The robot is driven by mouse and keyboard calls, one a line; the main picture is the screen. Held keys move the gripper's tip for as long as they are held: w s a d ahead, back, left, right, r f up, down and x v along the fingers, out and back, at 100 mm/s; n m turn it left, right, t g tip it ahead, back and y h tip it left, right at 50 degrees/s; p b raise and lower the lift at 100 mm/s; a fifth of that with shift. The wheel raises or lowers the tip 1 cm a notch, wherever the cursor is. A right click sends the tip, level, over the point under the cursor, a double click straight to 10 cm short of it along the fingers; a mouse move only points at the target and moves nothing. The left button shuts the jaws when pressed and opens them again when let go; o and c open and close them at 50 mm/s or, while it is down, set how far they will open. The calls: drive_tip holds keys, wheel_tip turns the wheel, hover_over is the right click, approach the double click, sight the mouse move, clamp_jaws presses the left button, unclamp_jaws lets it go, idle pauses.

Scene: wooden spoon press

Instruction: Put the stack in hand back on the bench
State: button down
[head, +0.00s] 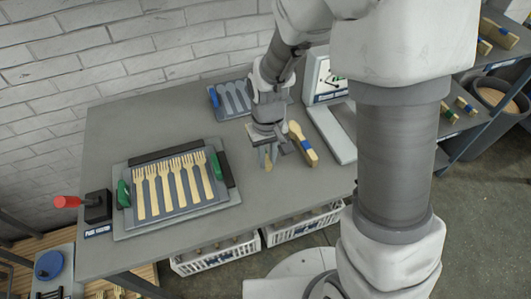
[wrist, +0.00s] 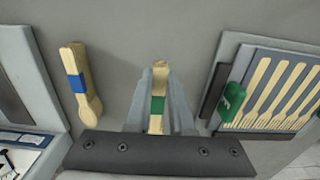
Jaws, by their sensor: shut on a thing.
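My gripper (head: 268,158) points down over the grey bench (head: 265,205), near the middle of its right half. It is shut on a stack of wooden utensils with a green band (wrist: 157,103), which stands between the two grey fingers in the wrist view. In the head view the fingers hide most of this stack. The stack is low over the bench; I cannot tell whether it touches. A second wooden stack with a blue band (head: 307,150) lies on the bench just right of my gripper; it also shows at left in the wrist view (wrist: 76,82).
A press tray of wooden forks (head: 200,209) with green clips sits at left. A grey spoon mould (head: 234,98) lies behind my gripper. A white-framed device (head: 338,132) stands at right. White crates (head: 215,254) sit below. Bench between fork tray and gripper is clear.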

drive_tip(key=shift+w+a+f+b, duration=0.15)
drive_tip(key=shift+f+b, duration=0.25)
drive_tip(key=shift+f, duration=1.7)
drive_tip(key=shift+f, duration=0.2)
drive_tip(key=c, duration=0.8)
unclamp_jaws()
